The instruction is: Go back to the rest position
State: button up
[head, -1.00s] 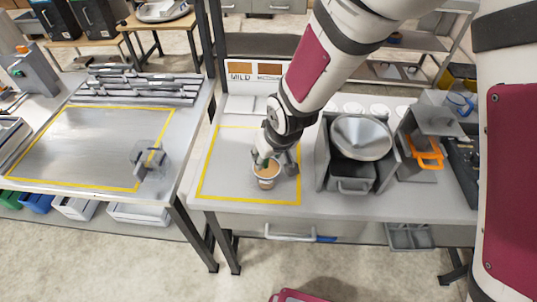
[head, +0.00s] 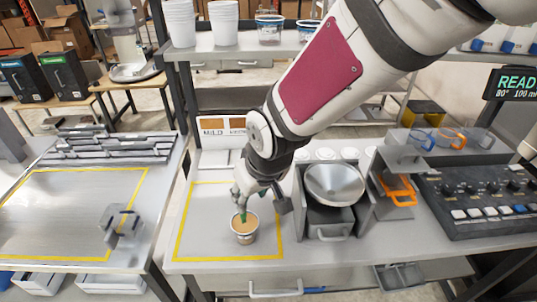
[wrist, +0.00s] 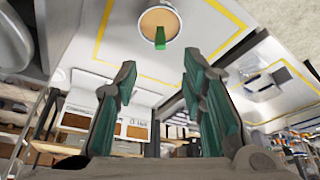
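A paper cup (head: 245,231) with a tan top or filling stands upright inside the yellow-outlined area of the middle table. It also shows at the top of the wrist view (wrist: 157,20), with a small green piece at its rim. My gripper (head: 258,203) is just behind and above the cup. In the wrist view my gripper (wrist: 160,75) has its two green-padded fingers spread wide, with nothing between them. The cup lies beyond the fingertips. Whether any finger touches the cup is hard to tell.
A steel bowl (head: 335,184) sits on a grey holder right of my gripper, beside an orange-handled piece (head: 397,190) and a control panel (head: 478,203). A shelf with white cup stacks (head: 181,23) stands behind. The left table (head: 70,215) has a mostly bare outlined area.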

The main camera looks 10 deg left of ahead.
jog(key=s+d+r+m+t+h, duration=0.1)
jog(key=d+r+m, duration=0.1)
jog(key=d+r, duration=0.55)
jog(key=d+r+m+t+h, duration=0.15)
jog(key=d+r, duration=0.35)
jog(key=d, duration=0.6)
jog(key=s+d+r+m, duration=0.4)
jog(key=s+d+m, duration=0.1)
jog(key=s+d, duration=0.5)
jog(key=shift+s+d+h+b, duration=0.35)
jog(key=shift+s+d, duration=0.05)
jog(key=shift+d, duration=0.65)
